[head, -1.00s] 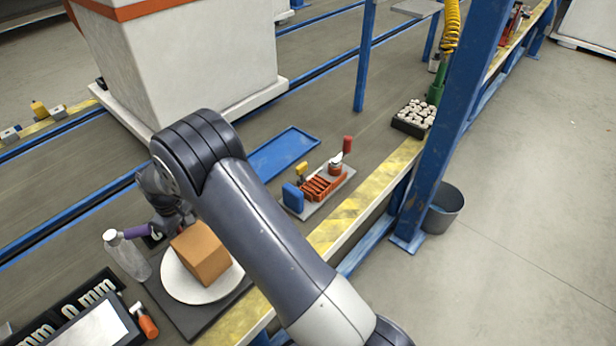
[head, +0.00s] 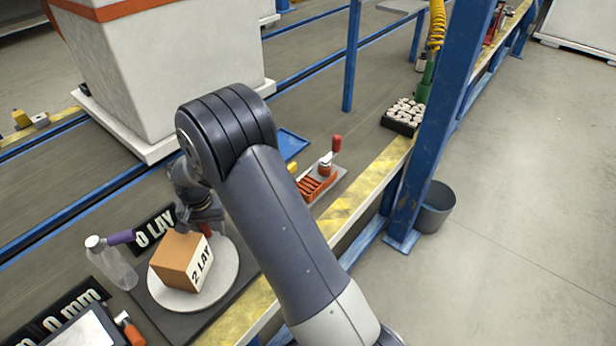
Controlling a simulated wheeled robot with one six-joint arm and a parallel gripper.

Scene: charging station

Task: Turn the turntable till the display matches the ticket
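The turntable (head: 228,287) is a pale round disc on a dark base plate at lower left. A brown cardboard box (head: 178,257) stands on it, and its right-facing side carries a white label (head: 202,262) reading "2 LAY". Behind the box is a black display (head: 155,229) reading "0 LAY", partly covered on its right. My gripper (head: 206,224) is just behind the box, pointing down near the disc's far side. Its fingertips are too hidden to show whether it is open or touches anything. I cannot make out a ticket with certainty.
A clear bottle (head: 112,264) with a purple nozzle stands left of the turntable. Another black display (head: 75,308) reads "0 mm", by a pale-screened panel (head: 82,334) and an orange-handled tool (head: 130,328). An orange rack (head: 316,187) and blue tray (head: 290,143) lie beyond my arm.

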